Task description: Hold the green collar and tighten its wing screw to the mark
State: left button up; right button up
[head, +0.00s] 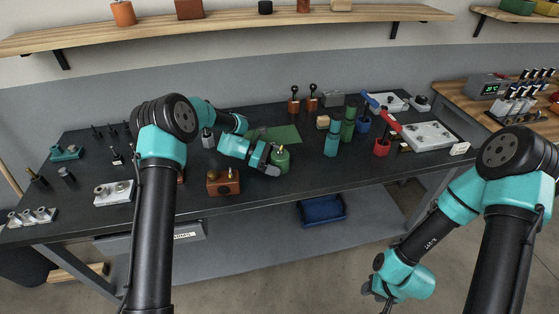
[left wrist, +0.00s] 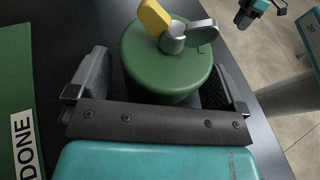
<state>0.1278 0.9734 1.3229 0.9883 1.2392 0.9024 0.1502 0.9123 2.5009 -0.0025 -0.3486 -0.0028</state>
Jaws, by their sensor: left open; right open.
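The green collar (head: 281,163) stands upright near the front of the dark bench. In the left wrist view the collar (left wrist: 165,68) has a wing screw (left wrist: 173,38) on top, with one yellow wing and one grey wing. A small dark mark shows on the top beside the grey wing. My left gripper (head: 275,164) is open, its fingers on either side of the collar; a gap shows at the left finger, and contact at the right one is unclear. My right gripper (head: 384,292) is open and empty, low in front of the bench, far from the collar.
A green mat (head: 283,134) lies behind the collar; its label in the left wrist view reads DONE (left wrist: 24,142). Teal (head: 331,141) and green (head: 348,123) cylinders and a red cup (head: 382,147) stand to the right.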

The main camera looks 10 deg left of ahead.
pick_arm(q)
jog(key=shift+r, duration=0.3)
dwell(0.5)
jog(key=c, duration=1.1)
